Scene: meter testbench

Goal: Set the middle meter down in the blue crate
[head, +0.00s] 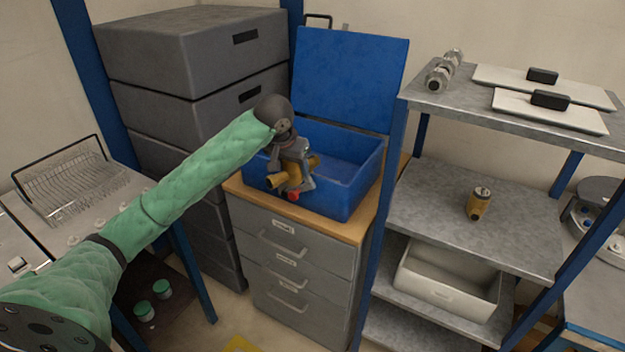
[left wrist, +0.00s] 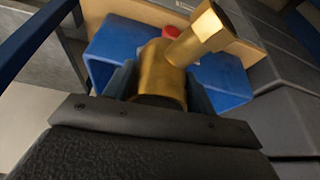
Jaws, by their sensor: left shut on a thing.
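The blue crate (head: 358,178) stands open on a wood-topped drawer cabinet, its lid (head: 348,78) raised at the back. My left gripper (head: 293,176) is shut on a brass meter (head: 280,181) with a red part, in front of the crate's left part in the head view. In the left wrist view the brass meter (left wrist: 160,75) sits between the fingers, with the blue crate (left wrist: 112,45) behind it. Whether the meter is over the crate's opening or its front wall I cannot tell. Another brass meter (head: 480,204) stands upright on the middle shelf at the right. My right gripper is not in view.
Grey stacked boxes (head: 190,45) stand left of the crate. The metal shelf rack (head: 430,200) rises close to its right, with a white bin (head: 447,283) low down. A wire dish rack (head: 70,180) sits on the left bench. The crate's right half looks empty.

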